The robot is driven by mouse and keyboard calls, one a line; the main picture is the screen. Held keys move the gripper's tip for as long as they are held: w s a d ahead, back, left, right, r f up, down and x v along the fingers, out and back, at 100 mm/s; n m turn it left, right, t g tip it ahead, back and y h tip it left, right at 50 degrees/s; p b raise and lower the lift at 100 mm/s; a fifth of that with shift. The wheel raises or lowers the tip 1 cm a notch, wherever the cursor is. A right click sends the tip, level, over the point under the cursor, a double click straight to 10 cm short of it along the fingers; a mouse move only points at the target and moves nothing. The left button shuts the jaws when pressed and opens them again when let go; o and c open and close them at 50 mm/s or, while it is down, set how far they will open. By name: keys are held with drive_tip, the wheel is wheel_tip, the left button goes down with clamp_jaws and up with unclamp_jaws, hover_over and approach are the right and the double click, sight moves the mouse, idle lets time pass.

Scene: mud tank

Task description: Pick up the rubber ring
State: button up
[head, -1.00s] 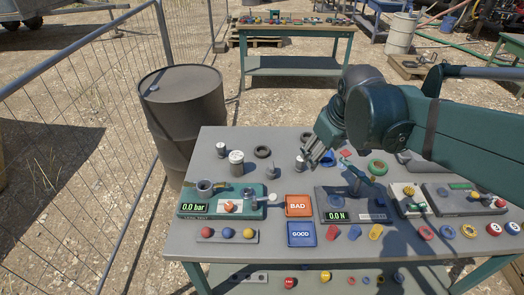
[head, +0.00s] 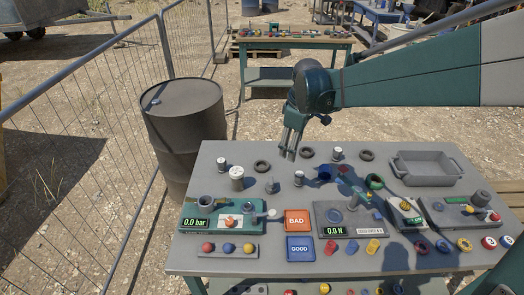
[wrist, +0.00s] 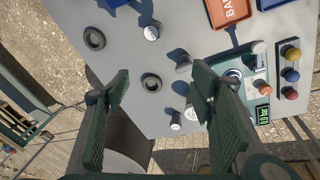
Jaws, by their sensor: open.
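Several dark rings that look like rubber lie flat on the grey table (head: 225,262). One ring (head: 262,171) is at the back left, a second (head: 307,157) at the back middle, and a third (head: 367,159) further right. My gripper (head: 289,147) is open and empty above the back edge, between the first two rings. In the wrist view, one ring (wrist: 144,84) shows between the spread fingers (wrist: 161,80), below them. Another ring (wrist: 87,41) lies further to the upper left. I cannot tell which ring is meant.
White-capped jars (head: 237,180) stand near the left ring. A green ring (head: 375,186) and a grey tray (head: 428,180) are to the right. Gauges, red BAD (head: 297,216) and blue GOOD plates fill the front. A dark drum (head: 183,125) stands behind left.

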drive_tip(key=w+a+f+n+g+p, duration=0.1)
drive_tip(key=w+a+f+n+p, duration=0.15)
drive_tip(key=w+a+f, duration=0.4)
drive_tip(key=n+g+p, duration=0.2)
drive_tip(key=n, duration=0.3)
approach(263, 162)
drive_tip(key=s, duration=0.3)
drive_tip(key=shift+w+a+f, duration=0.1)
drive_tip(key=shift+a, duration=0.15)
drive_tip(key=shift+f, duration=1.3)
drive_tip(key=shift+f, duration=2.6)
drive_tip(key=shift+c, duration=0.5)
